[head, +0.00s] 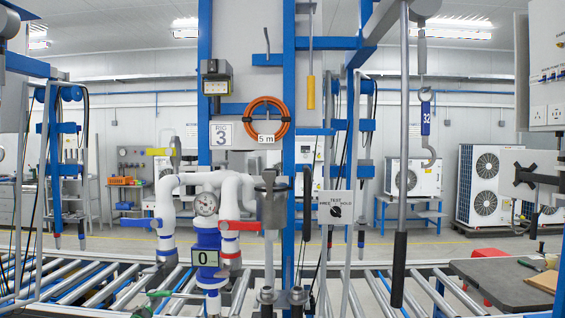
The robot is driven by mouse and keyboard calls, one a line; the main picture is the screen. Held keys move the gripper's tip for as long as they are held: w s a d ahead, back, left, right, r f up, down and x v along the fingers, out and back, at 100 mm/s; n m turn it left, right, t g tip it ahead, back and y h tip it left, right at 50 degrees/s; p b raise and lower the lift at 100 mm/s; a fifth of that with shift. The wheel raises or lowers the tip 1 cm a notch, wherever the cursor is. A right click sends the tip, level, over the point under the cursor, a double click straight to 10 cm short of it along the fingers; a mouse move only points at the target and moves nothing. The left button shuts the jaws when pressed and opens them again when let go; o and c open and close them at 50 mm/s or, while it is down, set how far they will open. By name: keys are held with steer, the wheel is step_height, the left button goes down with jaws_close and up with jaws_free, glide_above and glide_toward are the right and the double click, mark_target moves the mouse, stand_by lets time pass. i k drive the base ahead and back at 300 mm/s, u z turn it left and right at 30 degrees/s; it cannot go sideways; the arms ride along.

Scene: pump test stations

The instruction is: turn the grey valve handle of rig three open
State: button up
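The rig three sign (222,134) is on the blue frame, left of centre. Below it stands a white-piped pump assembly with a round gauge (205,204). A blue handle (143,223) is at its left and a red handle (241,225) at its right. A yellow handle (157,152) shows behind the pipes' upper left. A grey fitting (271,207) with a flat top stands right of the red handle; I cannot tell whether it bears the grey valve handle. I cannot make out that handle's position. My gripper is not in view.
A roller conveyor (115,287) runs across the front. A grey pole with a black grip (399,270) hangs at right of centre, near a hook marked 32 (426,116). A dark table (490,284) stands at lower right.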

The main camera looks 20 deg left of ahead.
mark_target(224, 164)
steer(key=z, duration=0.15)
steer(key=k, duration=0.9)
steer(key=u, duration=1.1)
steer(key=i, duration=1)
